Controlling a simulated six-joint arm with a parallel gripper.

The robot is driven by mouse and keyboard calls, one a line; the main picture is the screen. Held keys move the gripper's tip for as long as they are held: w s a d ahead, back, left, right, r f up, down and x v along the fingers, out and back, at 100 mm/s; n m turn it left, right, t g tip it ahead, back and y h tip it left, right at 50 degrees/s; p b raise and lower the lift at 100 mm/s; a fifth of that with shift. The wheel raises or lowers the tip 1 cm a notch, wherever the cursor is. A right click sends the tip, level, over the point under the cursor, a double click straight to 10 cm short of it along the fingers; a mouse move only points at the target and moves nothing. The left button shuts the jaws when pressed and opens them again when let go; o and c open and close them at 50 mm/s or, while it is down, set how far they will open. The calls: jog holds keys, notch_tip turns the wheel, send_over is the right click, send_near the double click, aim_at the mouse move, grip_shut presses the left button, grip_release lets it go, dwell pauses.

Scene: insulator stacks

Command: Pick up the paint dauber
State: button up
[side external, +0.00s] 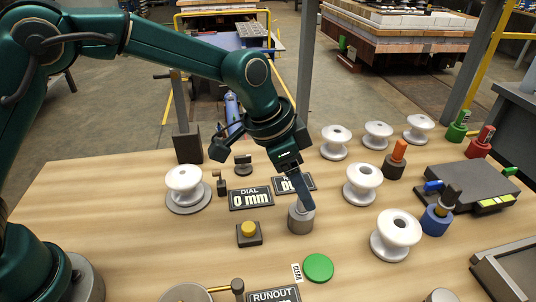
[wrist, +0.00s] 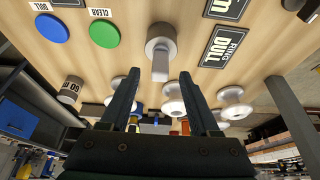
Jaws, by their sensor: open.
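A grey, flat-handled tool stands upright in a round grey holder (side external: 301,220) on the bench. It looks like the paint dauber, but its label is not readable. In the wrist view the tool's handle (wrist: 160,68) points toward me, between and just beyond my fingertips. My gripper (side external: 304,200) is directly above the holder, pointing down. In the wrist view my gripper (wrist: 157,82) shows two dark fingers spread apart with nothing clamped between them. The side view hides where the handle ends and the finger begins.
White insulators (side external: 361,184) stand to the right and behind. An orange-topped tool (side external: 398,151) and a blue pot (side external: 436,221) stand there too. A green button (side external: 318,267) is in front, a yellow button (side external: 248,229) to the left. Dial plates (side external: 250,198) lie behind left.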

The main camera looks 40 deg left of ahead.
jog(key=shift+x, duration=1.05)
grip_shut()
jog(key=shift+r, duration=0.1)
